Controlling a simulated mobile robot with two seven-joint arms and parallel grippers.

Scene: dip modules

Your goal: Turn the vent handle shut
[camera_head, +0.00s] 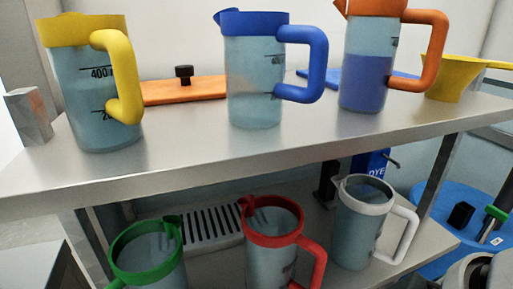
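No part is clearly recognisable as the vent handle. At the right, a blue round drum or basin (424,217) has a black block (461,215) and a dark rod with a green collar (495,212) on or above it. A small white label sits near the rod. The rod is cut by the right edge, and I cannot tell whether it is the handle. Grey rounded parts at the lower right look like my arm, partly covering the blue top. Neither gripper's fingers show.
A steel shelf (260,150) holds a yellow jug (85,85), a blue jug (252,80), an orange jug (365,65) with blue liquid, and a yellow funnel (448,82).

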